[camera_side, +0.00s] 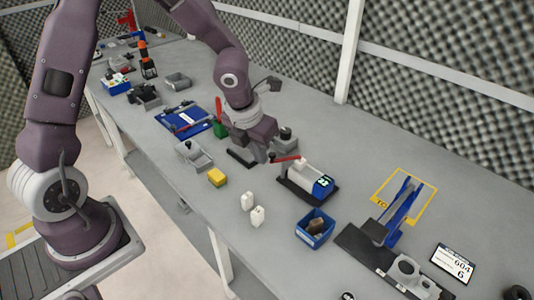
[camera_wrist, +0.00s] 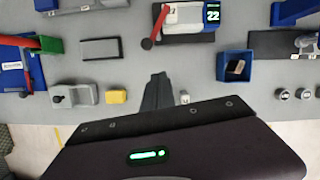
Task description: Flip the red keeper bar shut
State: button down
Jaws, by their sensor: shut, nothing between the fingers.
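The red keeper bar (camera_side: 286,158) sits at the left end of a white device (camera_side: 305,175) with a blue display end, on a dark base. The bar sticks out from the device, swung away from its body. In the wrist view the bar (camera_wrist: 159,22) slants down to a dark round end (camera_wrist: 147,44), and the device (camera_wrist: 190,18) reads 22. My gripper (camera_wrist: 158,77) is shut and empty, below the bar's round end in the wrist view, with a gap in the picture. In the side view my gripper (camera_side: 265,155) is close to the bar's free end; contact cannot be told.
A green block (camera_side: 220,129) with another red bar, and a grey fixture (camera_side: 193,154), stand left.

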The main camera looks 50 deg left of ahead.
jog(key=v, duration=0.7)
jog(key=shift+r, duration=0.4)
jog(key=shift+s, duration=0.15)
jog(key=s+r+n+t, duration=0.1)
jog(key=s+r+n, duration=0.4)
jog(key=s+n, duration=0.5)
jog(key=s+r+n+t, duration=0.1)
jog(key=s+r+n, duration=0.4)
jog(key=s+n, duration=0.6)
jog(key=n, duration=1.3)
jog(key=shift+h, duration=0.3)
jog(key=shift+a, duration=0.1)
